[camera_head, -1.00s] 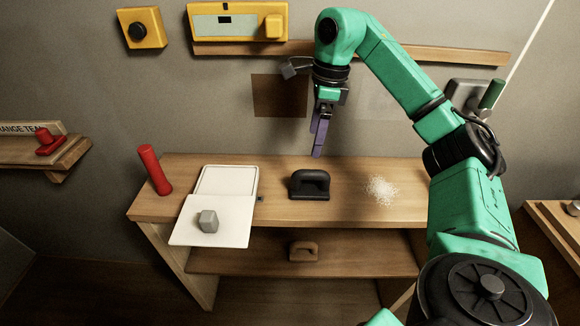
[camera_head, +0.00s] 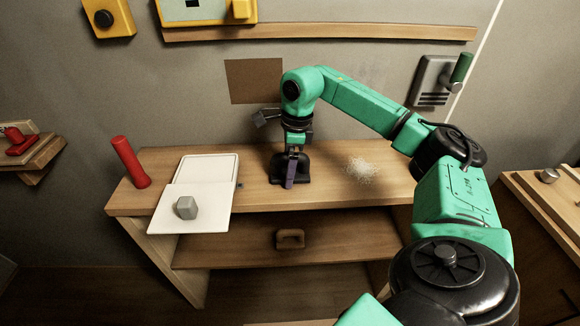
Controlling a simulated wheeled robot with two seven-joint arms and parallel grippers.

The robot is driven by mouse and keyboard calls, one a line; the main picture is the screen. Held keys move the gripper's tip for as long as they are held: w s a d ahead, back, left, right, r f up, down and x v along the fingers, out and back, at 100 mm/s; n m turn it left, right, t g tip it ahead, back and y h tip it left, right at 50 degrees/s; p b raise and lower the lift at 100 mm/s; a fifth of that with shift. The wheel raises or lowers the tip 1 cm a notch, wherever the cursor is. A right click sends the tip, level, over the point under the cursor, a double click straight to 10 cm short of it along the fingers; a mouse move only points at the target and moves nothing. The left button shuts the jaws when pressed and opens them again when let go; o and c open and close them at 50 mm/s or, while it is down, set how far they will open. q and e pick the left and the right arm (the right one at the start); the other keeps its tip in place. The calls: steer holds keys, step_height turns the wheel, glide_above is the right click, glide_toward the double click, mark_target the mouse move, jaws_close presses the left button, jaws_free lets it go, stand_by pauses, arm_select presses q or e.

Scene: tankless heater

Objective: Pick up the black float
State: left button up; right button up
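The black float (camera_head: 276,172) stands on the wooden bench top with its handle upward, right of the white tray. My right gripper (camera_head: 290,182) points down directly in front of the float in this view and hides its middle. I see the fingers nearly edge-on, so the gap between them and any contact with the handle cannot be made out. The float still rests on the bench. My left gripper is not in view.
Left of the float are a white tray (camera_head: 210,168) with a grey block (camera_head: 186,207) by it and a red cylinder (camera_head: 130,162). White granules (camera_head: 361,170) lie to the right. A brown float-like piece (camera_head: 290,239) sits on the lower shelf (camera_head: 220,252).

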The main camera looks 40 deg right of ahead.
mark_target(288, 153)
steer(key=c, duration=1.2)
steer(key=shift+o, duration=0.2)
step_height(288, 153, up, 12)
steer(key=shift+w+f+p, duration=0.1)
steer(key=shift+p, duration=0.9)
step_height(288, 153, up, 8)
steer(key=p, duration=0.5)
steer(key=shift+r, duration=0.2)
